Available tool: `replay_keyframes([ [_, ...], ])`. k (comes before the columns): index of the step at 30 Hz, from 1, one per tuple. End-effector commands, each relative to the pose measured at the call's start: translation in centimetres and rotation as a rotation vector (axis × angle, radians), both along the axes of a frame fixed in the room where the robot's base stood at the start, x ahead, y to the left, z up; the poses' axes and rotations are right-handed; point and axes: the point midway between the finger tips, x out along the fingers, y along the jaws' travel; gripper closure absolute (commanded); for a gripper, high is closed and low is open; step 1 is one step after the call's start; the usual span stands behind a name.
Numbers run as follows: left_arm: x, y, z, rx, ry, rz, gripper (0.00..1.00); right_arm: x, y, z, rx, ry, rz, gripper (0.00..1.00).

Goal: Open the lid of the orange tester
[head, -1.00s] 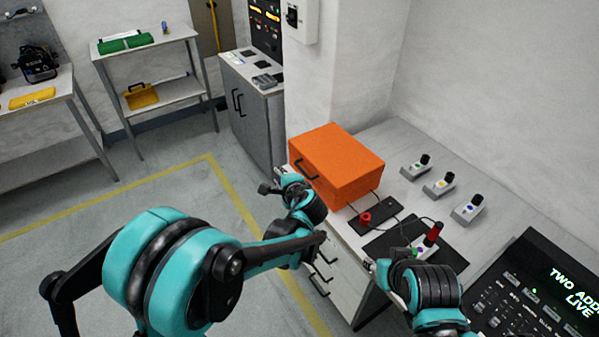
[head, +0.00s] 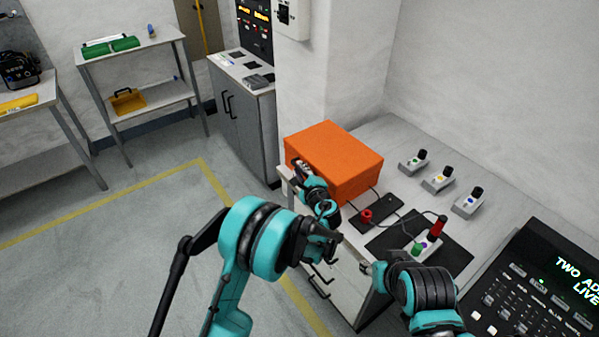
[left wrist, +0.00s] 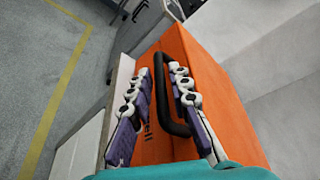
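The orange tester (head: 340,155) is a closed box on the white bench, its lid down. Its black handle (left wrist: 172,100) is on the front face and shows between my left gripper's fingers in the left wrist view. My left gripper (head: 303,168) is at the front face of the tester in the head view. In the left wrist view the left gripper (left wrist: 162,92) has its two fingers spread on either side of the handle, not closed on it. My right arm is in front of the bench at the lower right; its gripper's fingers cannot be made out.
Right of the tester are a black strip with a red ring (head: 366,215), a dark mat (head: 455,258) with a red-topped device, and several small grey switch boxes (head: 438,180). A black console (head: 530,290) stands at lower right. The floor on the left is clear.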

Motion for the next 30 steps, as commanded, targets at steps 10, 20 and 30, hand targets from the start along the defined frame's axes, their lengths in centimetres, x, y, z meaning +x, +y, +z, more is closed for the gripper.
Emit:
replay_keyframes([
  [10,0.5,0.2,0.0,0.000,0.000,0.000,0.81,0.0,0.0,-0.1,0.000,0.000,0.000,0.60],
  [20,0.5,0.2,0.0,0.001,0.001,0.000,1.00,0.0,0.0,-0.1,0.000,0.000,0.000,0.60],
  [30,0.7,-0.1,3.1,0.081,0.059,-0.001,1.00,0.0,0.0,1.9,0.000,0.000,0.000,0.60],
])
